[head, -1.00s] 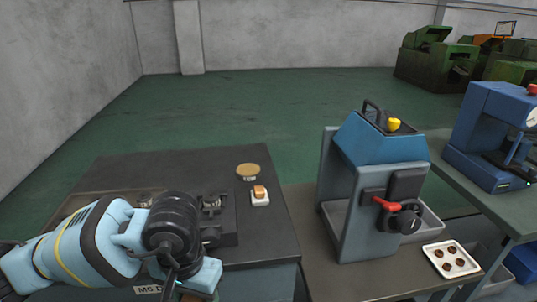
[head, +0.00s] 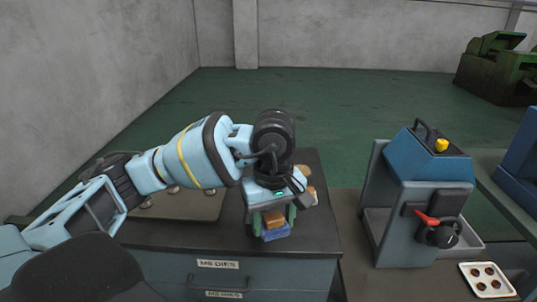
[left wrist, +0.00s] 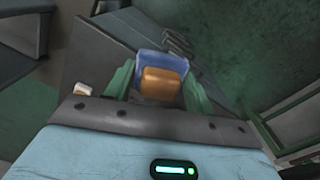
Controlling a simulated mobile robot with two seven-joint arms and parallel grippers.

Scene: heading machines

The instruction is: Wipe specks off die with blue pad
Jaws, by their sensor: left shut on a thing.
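My left gripper (head: 275,217) is shut on the blue pad (head: 276,233), by its orange block-shaped grip (head: 274,218). The pad hangs below the fingers over the front part of the dark bench top (head: 318,235); whether it touches anything cannot be told. In the left wrist view the orange grip (left wrist: 162,84) sits between the two green fingers, with the blue pad (left wrist: 165,61) behind it. The die and its specks cannot be made out; the gripper and wrist cover that part of the bench. My right gripper is not in view.
A tan disc (head: 302,170) and a small white block with an orange top (head: 312,194) lie just behind the gripper. A blue-grey machine (head: 420,200) with a red lever and a white tray (head: 487,281) stand right.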

